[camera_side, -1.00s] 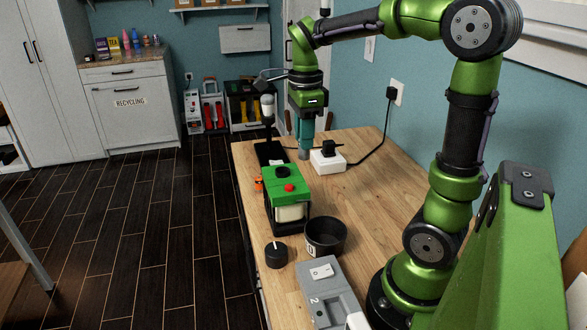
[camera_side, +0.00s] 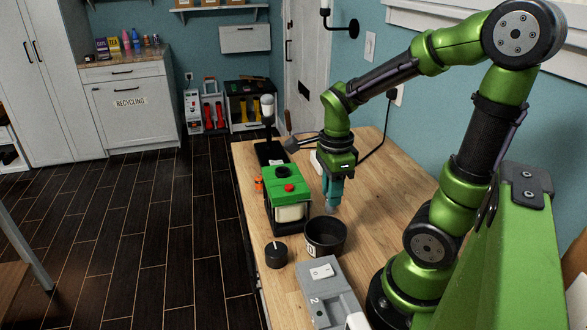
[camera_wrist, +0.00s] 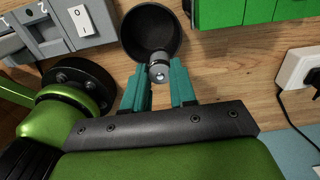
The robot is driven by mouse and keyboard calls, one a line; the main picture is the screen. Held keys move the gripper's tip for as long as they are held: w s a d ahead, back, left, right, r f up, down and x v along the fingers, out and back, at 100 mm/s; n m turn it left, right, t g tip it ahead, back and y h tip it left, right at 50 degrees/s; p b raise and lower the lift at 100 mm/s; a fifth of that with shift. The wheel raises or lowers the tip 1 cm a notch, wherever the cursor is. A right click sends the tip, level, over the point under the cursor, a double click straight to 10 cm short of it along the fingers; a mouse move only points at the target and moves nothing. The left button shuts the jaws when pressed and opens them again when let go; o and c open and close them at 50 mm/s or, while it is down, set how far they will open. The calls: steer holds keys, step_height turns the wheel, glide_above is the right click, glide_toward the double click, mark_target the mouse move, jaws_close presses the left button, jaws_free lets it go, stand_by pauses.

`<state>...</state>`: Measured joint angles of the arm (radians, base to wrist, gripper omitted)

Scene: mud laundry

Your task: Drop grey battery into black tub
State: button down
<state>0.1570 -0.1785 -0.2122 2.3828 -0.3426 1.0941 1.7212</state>
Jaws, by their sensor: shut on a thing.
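The grey battery (camera_wrist: 158,71) is a small metallic cylinder between my gripper's teal fingertips. In the side view, the battery (camera_side: 331,209) shows faintly at the lower end of my gripper (camera_side: 335,196). My gripper, shut on the battery in the wrist view (camera_wrist: 159,82), points downward. The round, open-topped black tub (camera_side: 325,251) stands on the wooden bench, just nearer the side camera than my gripper. In the wrist view, the battery overlaps the near rim of the tub (camera_wrist: 133,52). The visible inside of the tub looks empty.
A green-topped machine with a red button (camera_side: 283,182) stands left of my gripper. A black knob (camera_side: 276,254) and a grey switch box (camera_side: 327,290) flank the tub. A white power block (camera_wrist: 302,72) lies at the right. The bench (camera_side: 375,195) is clear behind the tub.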

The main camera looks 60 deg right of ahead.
steer(key=shift+f, duration=0.3)
steer(key=c, duration=0.8)
jaws_free()
step_height(320, 180, up, 17)
steer(key=shift+f, duration=0.1)
